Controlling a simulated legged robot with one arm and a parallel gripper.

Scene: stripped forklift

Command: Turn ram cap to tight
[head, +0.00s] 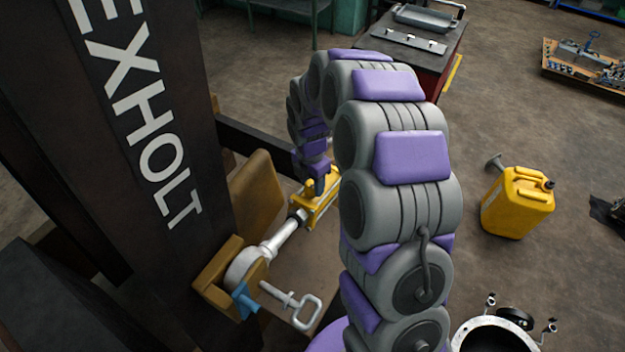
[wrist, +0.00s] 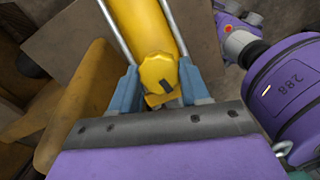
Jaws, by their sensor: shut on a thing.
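The ram lies slantwise at the mast foot, with a yellow barrel (head: 316,212) and a bright rod (head: 282,238). In the wrist view the yellow ram cap (wrist: 158,72) sits at the near end of the barrel, with a dark mark low on its face. My gripper (wrist: 160,88) has one blue finger on each side of the cap and is shut on it. In the head view my gripper (head: 320,186) is small and partly hidden by the yellow ram end and my arm. The cap's far side is hidden.
The dark lettered mast (head: 140,110) stands left. A brown bracket (head: 215,285), blue piece (head: 243,302) and handled pin (head: 297,305) lie at the rod's lower end. A yellow jerrycan (head: 518,205) and red tool cabinet (head: 440,75) stand on open floor.

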